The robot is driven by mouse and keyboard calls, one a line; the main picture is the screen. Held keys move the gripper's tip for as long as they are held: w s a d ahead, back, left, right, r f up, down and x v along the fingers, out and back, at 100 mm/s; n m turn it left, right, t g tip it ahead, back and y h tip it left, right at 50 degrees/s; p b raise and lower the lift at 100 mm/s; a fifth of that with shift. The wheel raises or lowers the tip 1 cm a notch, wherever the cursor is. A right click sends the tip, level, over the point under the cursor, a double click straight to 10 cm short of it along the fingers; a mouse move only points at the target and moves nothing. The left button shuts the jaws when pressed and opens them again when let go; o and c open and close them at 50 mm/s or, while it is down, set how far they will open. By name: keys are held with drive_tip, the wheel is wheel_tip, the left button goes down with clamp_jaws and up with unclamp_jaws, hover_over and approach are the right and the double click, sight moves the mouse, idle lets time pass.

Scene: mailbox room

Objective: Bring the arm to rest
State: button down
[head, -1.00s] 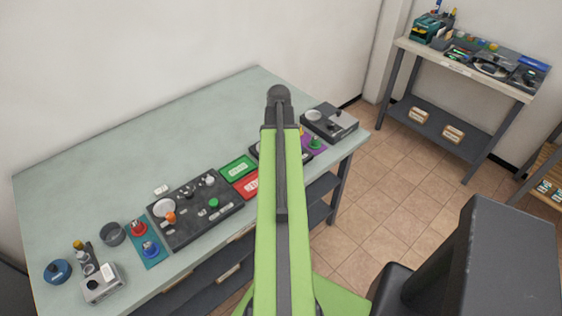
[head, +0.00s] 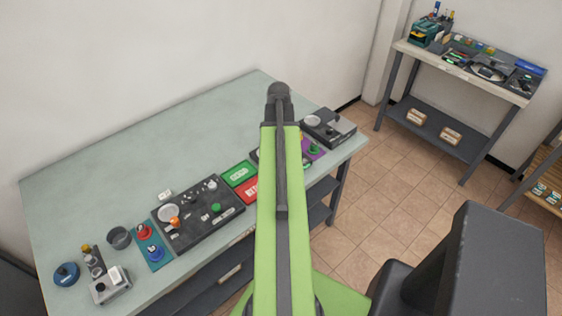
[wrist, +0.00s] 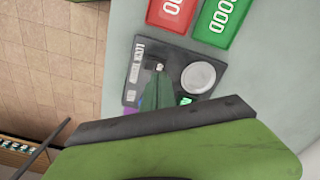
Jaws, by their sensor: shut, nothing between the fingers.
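My arm stands up the middle of the head view as a long green link with a dark strip and a dark rounded end. My gripper cannot be made out there. In the wrist view, my gripper (wrist: 160,122) fills the bottom edge as a green body with a dark band. It is shut with nothing held. Beyond it, a dark panel with a pale round dial (wrist: 198,77) shows, partly hidden by the gripper. Whether it touches the panel cannot be told.
The pale green table (head: 110,185) carries a black control panel (head: 195,232), a green plate (head: 239,174), a red plate (head: 250,189) and a grey device (head: 328,127). A second workbench (head: 460,72) stands at the back right. Tiled floor (head: 385,190) lies clear between them.

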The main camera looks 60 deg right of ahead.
wheel_tip(320, 180, up, 2)
drive_tip(key=shift+r+p, duration=0.1)
drive_tip(key=shift+p, duration=0.6)
drive_tip(key=w+a+n, duration=0.7)
drive_tip(key=w+a, duration=1.3)
drive_tip(key=a, duration=0.5)
drive_tip(key=w+a+n, duration=0.1)
drive_tip(key=a+n, duration=0.7)
drive_tip(key=a, duration=1.7)
drive_tip(key=shift+w+a+n, duration=0.15)
drive_tip(key=shift+w+n, duration=0.15)
